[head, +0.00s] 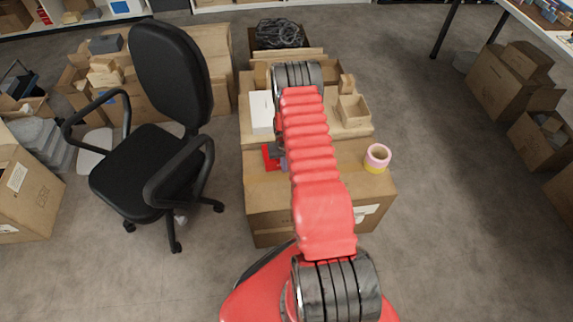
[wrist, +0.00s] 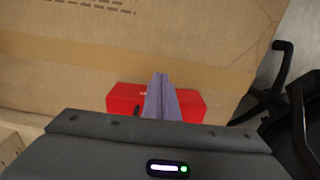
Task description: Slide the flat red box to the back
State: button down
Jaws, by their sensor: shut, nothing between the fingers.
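The flat red box (head: 268,157) lies on the cardboard carton top (head: 340,163), left of my arm in the head view. My arm hides much of it there. In the wrist view the red box (wrist: 190,103) lies crosswise, its lower edge hidden by my gripper's body. My gripper (wrist: 162,77) is shut and empty, its two purplish fingers together, across the middle of the red box. I cannot tell whether they touch it. In the head view only a bit of my gripper (head: 284,164) shows beside the arm.
A pink and yellow tape roll (head: 377,158) stands right on the carton. A black office chair (head: 150,165) is close on the left.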

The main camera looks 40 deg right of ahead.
jog(key=shift+s+a, duration=0.3)
jog(key=shift+s, duration=0.35)
jog(key=shift+s+a, duration=0.25)
jog(key=shift+s, duration=0.35)
notch_tip(320, 180, up, 10)
jog(key=s+a+r+g+y, duration=0.1)
jog(key=s+a+r+g, duration=0.1)
jog(key=s+a, duration=0.3)
jog(key=s+a+r+n, duration=0.15)
jog(key=a+r, duration=0.25)
jog(key=r, duration=0.5)
jog(key=s+a+r+t, duration=0.1)
jog(key=s+a+r, duration=0.15)
jog(key=r, duration=0.55)
jog(key=s+a+r, duration=0.2)
jog(key=a+r, duration=0.2)
jog(key=r, duration=0.5)
jog(key=s+a+r+n+t, duration=0.1)
jog(key=s+a+r+t, duration=0.1)
jog(key=r, duration=0.4)
jog(key=s+a+r+n+t, duration=0.1)
jog(key=s+a+r+t, duration=0.1)
jog(key=s+a+r, duration=0.3)
jog(key=s+a+r+n+t+h, duration=0.1)
jog(key=s+a+r+n+t, duration=0.1)
jog(key=a+r, duration=0.5)
jog(key=shift+s+r+t, duration=0.3)
jog(key=shift+s+r, duration=0.5)
jog(key=shift+r, duration=0.35)
